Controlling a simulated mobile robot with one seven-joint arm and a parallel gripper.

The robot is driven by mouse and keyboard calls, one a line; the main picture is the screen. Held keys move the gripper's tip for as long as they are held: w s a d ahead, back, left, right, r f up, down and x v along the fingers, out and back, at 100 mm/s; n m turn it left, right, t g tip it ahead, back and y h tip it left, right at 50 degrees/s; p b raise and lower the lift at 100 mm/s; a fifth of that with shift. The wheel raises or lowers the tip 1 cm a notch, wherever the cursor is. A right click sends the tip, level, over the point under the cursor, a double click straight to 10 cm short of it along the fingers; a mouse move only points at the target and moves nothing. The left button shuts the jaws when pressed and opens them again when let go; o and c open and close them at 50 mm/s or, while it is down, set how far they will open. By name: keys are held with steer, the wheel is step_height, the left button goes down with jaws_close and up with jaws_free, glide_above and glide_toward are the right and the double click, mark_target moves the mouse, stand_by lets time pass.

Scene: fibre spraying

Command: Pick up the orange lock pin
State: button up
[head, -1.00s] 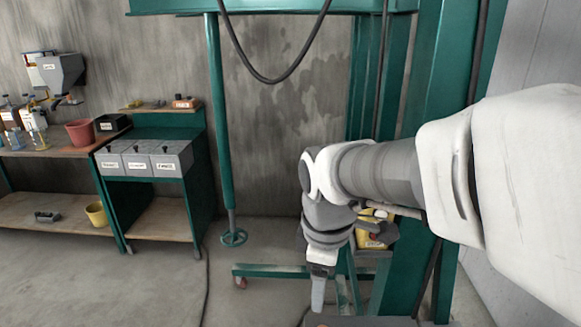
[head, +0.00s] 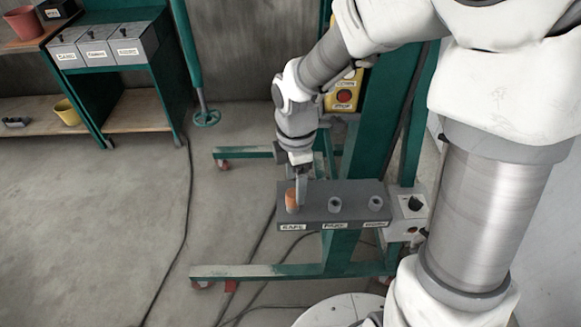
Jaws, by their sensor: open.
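The orange lock pin (head: 291,198) stands upright in the left position of a dark grey holder block (head: 318,210) in the head view. My gripper (head: 301,193) points down right beside the pin, at its right side in the picture. The jaws are open. One finger shows clearly; the other is hidden or too small to make out, and I cannot tell whether the pin lies between them or whether they touch it. Two grey sockets stand to the right on the same block, with labels along its front edge.
The block sits on a green wheeled stand (head: 270,270). A yellow box with a red button (head: 345,97) is behind my arm. A grey box (head: 408,213) adjoins the block's right end. Cables (head: 180,225) lie on the floor. Open floor lies to the left.

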mark_target(294, 200)
steer(key=shift+w+f+b, duration=0.15)
steer(key=shift+f+b, duration=0.15)
steer(key=shift+f, duration=3.5)
jaws_close()
